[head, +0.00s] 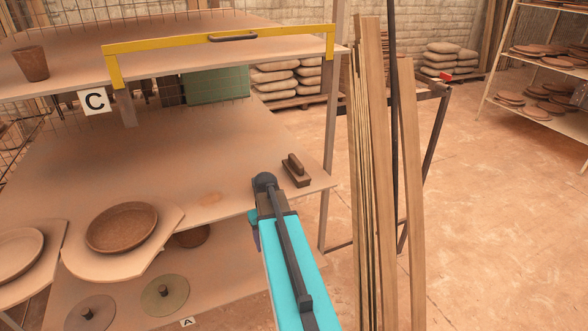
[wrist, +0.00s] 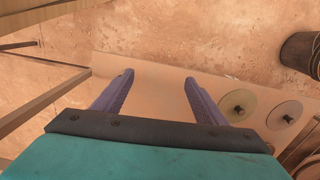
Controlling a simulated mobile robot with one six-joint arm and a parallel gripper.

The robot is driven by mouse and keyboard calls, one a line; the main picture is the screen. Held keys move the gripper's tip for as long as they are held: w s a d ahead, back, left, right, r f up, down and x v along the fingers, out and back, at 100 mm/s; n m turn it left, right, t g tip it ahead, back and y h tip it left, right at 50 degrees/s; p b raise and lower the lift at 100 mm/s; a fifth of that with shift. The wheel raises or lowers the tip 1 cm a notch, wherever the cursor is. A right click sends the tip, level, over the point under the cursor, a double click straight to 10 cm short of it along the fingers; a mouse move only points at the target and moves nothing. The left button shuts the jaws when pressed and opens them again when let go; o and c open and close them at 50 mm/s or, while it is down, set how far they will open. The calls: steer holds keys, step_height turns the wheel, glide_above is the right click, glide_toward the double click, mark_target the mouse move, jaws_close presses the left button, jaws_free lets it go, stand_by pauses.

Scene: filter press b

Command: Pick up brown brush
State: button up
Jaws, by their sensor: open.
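The brown brush (head: 296,172) lies on the middle shelf board (head: 235,150), close to its right edge, with its handle block on top. It is not visible in the wrist view. In the head view my teal arm reaches up from the bottom, and its dark end is just left of and nearer than the brush. The fingers cannot be made out clearly there. In the wrist view my gripper (wrist: 158,78) is open, with two purple fingers apart and nothing between them. A low board with discs lies below them.
Wooden planks (head: 376,180) and a dark metal frame stand right of the shelf. A yellow frame (head: 220,42) sits on the upper board. A round brown dish (head: 121,228) and knobbed discs (head: 165,295) are at the left. Open floor lies to the right.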

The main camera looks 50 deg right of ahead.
mark_target(295, 159)
steer(key=s+d+r+m+t+h+p, duration=0.1)
steer(key=s+d+r+p, duration=0.1)
steer(key=d+r, duration=1.25)
steer(key=w+d+r+p, duration=0.1)
steer(key=w+r, duration=0.1)
steer(key=w+d+r+t, duration=0.1)
steer(key=w+r, duration=0.1)
steer(key=r, duration=0.1)
steer(key=w+d+r+t+p, duration=0.1)
steer(key=w+r, duration=0.2)
steer(key=shift+r+h+p, duration=0.25)
steer(key=shift+h+p, duration=0.1)
steer(key=shift+h, duration=0.05)
steer(key=shift+w+d+f+t, duration=0.3)
steer(key=shift+w+d+t, duration=0.1)
steer(key=shift+w+d, duration=0.5)
steer(key=shift+w+d+f+t, duration=0.2)
steer(key=shift+w+d+t, duration=0.1)
steer(key=shift+w+d, duration=0.6)
steer(key=shift+s+d+f, duration=0.1)
steer(key=shift+d, duration=0.3)
steer(key=shift+w+f+p, duration=0.2)
steer(key=shift+f+p, duration=0.05)
steer(key=shift+p, duration=0.05)
steer(key=shift+x, duration=0.8)
